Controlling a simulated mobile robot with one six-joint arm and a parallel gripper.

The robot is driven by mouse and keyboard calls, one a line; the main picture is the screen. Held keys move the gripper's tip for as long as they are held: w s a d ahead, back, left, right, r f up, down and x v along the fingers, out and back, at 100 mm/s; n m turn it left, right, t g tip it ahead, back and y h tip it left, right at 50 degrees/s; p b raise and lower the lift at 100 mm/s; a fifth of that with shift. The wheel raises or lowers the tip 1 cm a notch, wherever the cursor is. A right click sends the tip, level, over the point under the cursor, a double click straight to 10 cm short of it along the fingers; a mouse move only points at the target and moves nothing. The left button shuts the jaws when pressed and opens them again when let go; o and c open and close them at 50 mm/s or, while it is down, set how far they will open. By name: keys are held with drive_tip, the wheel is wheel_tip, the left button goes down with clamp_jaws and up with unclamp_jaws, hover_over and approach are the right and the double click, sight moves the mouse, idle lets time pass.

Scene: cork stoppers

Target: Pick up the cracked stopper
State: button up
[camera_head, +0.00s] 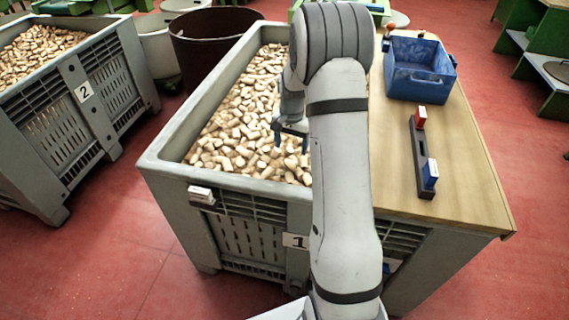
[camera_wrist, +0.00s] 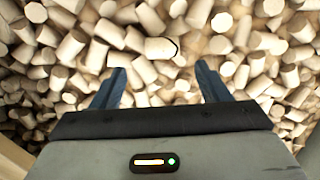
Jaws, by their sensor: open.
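Many pale cork stoppers (camera_head: 235,130) fill the grey crate marked 1 (camera_head: 165,150). In the wrist view, one stopper (camera_wrist: 158,48) near the top middle has a dark curved line at its right end, which looks like a crack. It lies among other stoppers, just beyond and between my fingertips. I cannot pick it out in the head view. My gripper (camera_wrist: 161,72) is open and empty, pointing down over the stoppers. In the head view, my gripper (camera_head: 291,138) hangs over the crate's right part, and my arm hides some of the stoppers.
A wooden table top (camera_head: 470,185) adjoins the crate on the right. On it stand a blue bin (camera_head: 420,88) and a dark holder (camera_head: 419,150) with red and blue blocks. A second crate of stoppers marked 2 (camera_head: 125,65) and a brown barrel (camera_head: 205,55) stand left and behind.

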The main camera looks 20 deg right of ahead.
sight(290, 161)
drive_tip(key=f, duration=0.3)
drive_tip(key=f+b, duration=0.1)
drive_tip(key=f, duration=0.3)
drive_tip(key=shift+w+a+f, duration=0.1)
drive_tip(key=shift+a+f, duration=0.1)
drive_tip(key=c, duration=1)
